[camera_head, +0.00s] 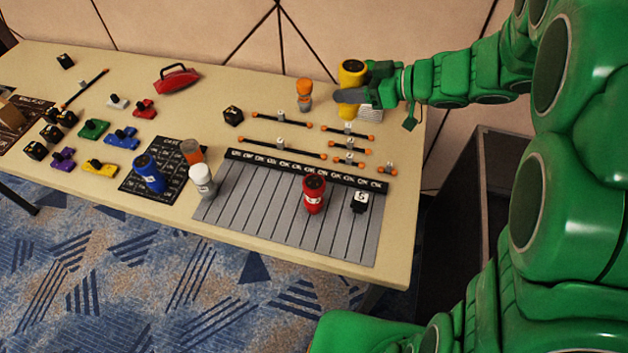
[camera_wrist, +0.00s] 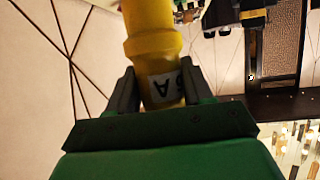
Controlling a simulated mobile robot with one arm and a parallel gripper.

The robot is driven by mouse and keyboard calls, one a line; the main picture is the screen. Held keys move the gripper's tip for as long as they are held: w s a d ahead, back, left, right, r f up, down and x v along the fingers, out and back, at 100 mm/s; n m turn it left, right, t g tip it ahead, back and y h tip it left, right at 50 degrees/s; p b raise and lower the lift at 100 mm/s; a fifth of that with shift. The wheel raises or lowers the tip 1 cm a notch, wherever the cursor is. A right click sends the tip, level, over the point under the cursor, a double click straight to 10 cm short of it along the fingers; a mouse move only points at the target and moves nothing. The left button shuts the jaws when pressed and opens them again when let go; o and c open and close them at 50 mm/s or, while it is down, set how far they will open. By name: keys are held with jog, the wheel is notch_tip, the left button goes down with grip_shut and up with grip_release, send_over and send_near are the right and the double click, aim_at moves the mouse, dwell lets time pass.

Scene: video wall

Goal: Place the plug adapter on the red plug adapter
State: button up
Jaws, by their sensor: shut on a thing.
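My gripper (camera_head: 352,95) is shut on a yellow plug adapter (camera_head: 352,72) at the back right of the table. The red plug adapter (camera_head: 313,196) stands upright on the grey striped mat (camera_head: 270,222), nearer the front and left of my gripper. Its dark top is bare.
Small bars with orange ends (camera_head: 282,118) lie between my gripper and the mat. A black strip (camera_head: 260,163) edges the mat. A black block (camera_head: 360,202) is right of the red adapter. White (camera_head: 202,181), blue (camera_head: 149,172) and orange (camera_head: 304,88) cylinders stand farther left.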

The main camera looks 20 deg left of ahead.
jog(key=s+d+n+g+h, duration=0.1)
jog(key=s+n+g, duration=0.2)
jog(key=s, duration=0.8)
jog(key=s+d+n+g, duration=0.2)
jog(key=s+n+g, duration=0.15)
jog(key=s, duration=0.85)
send_over(314, 182)
jog(key=shift+m, duration=0.35)
jog(key=shift+f, duration=6.6)
jog(key=shift+f, duration=0.1)
jog(key=o, duration=1.1)
jog(key=shift+o, duration=0.2)
